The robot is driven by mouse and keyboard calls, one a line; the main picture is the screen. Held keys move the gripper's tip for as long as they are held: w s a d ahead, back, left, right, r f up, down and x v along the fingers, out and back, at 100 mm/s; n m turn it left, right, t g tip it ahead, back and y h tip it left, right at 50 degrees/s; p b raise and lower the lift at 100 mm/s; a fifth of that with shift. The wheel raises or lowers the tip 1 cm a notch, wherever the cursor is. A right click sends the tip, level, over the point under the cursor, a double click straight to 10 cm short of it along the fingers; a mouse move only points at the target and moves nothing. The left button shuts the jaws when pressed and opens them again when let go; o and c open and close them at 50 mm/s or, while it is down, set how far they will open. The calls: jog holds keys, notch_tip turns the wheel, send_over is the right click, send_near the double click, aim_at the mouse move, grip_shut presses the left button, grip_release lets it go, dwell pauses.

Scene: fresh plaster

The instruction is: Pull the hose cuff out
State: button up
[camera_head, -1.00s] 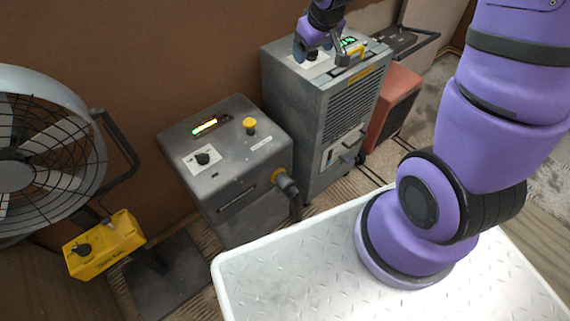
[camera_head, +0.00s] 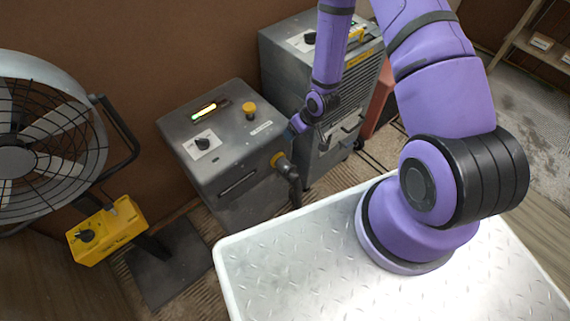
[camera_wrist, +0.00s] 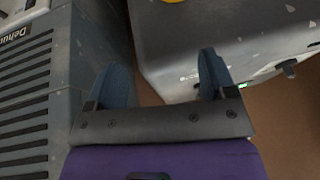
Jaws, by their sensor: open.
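The hose cuff (camera_head: 284,166) is a dark fitting with a yellow collar, plugged into the right side of a grey box machine (camera_head: 215,160). Its hose bends down from it towards the floor. My gripper (camera_head: 298,123) is above and slightly right of the cuff, apart from it, in the gap between the two grey machines. In the wrist view my gripper (camera_wrist: 168,75) shows two blue-grey fingers spread apart with nothing between them. The cuff is not visible in the wrist view. The grey box's top corner (camera_wrist: 220,30) shows there beyond the fingers.
A tall grey dehumidifier (camera_head: 290,60) stands close on the right of the box; its slatted side (camera_wrist: 25,90) is left of my fingers in the wrist view. A yellow knob (camera_head: 249,108) is on the box top. A large fan (camera_head: 40,150) and yellow control box (camera_head: 105,232) stand at left.

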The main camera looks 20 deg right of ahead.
jog(key=y, duration=0.1)
send_over(291, 172)
jog(key=d, duration=0.2)
notch_tip(291, 172, down, 7)
jog(key=x, duration=1)
jog(key=shift+w+d+f, duration=0.1)
jog(key=shift+w, duration=0.3)
jog(key=shift+c, duration=0.3)
jog(key=c, duration=1.2)
jog(key=shift+s+d, duration=0.2)
jog(key=shift+s, duration=0.5)
jog(key=shift+s+d, duration=0.25)
jog(key=shift+s, duration=0.5)
jog(key=shift+s+d, duration=0.2)
jog(key=shift+s, duration=0.5)
jog(key=o, duration=1.3)
jog(key=shift+c, duration=0.2)
jog(key=v, duration=1)
jog(key=shift+r, duration=0.4)
